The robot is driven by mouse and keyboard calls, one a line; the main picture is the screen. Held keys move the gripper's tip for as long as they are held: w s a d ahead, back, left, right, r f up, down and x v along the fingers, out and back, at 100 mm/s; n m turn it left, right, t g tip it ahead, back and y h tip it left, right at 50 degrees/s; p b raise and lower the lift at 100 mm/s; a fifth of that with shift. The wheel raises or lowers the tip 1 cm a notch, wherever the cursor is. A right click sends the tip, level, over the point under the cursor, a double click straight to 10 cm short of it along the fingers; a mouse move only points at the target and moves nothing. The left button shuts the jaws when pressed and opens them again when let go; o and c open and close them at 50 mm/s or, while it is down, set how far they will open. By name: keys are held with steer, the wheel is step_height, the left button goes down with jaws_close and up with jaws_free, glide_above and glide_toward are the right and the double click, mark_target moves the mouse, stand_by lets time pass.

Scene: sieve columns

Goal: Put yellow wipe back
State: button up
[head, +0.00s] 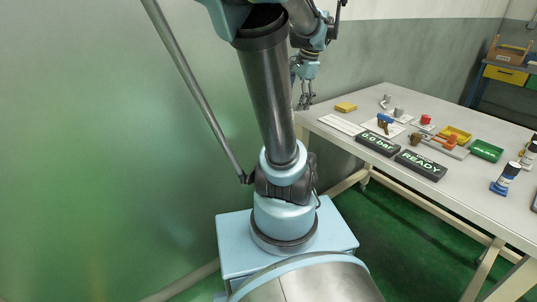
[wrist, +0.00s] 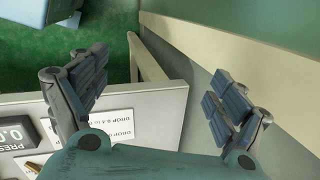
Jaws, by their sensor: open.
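A small yellow block, which looks like the yellow wipe (head: 346,107), lies on the grey table (head: 312,117) near its far left corner in the head view. I see no yellow wipe in the wrist view. The table corner and a white card (wrist: 105,124) show below and between the fingers.
A black "0.0 bar" display (head: 378,145) and a "READY" display (head: 421,165) stand along the near edge. A blue-and-brown tool (head: 384,123), a red piece (head: 425,119), a yellow tray (head: 458,132), a green tray (head: 486,150) and a bottle (head: 505,179) stand further right.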

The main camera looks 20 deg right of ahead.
steer(key=s+a+f+n+h, duration=0.1)
steer(key=s+a+f+n, duration=1.1)
steer(key=n, duration=0.3)
steer(key=shift+s+a+f+n+h, duration=0.3)
steer(key=shift+s+a+f+h, duration=0.1)
steer(key=shift+s+f, duration=0.35)
steer(key=shift+w, duration=0.1)
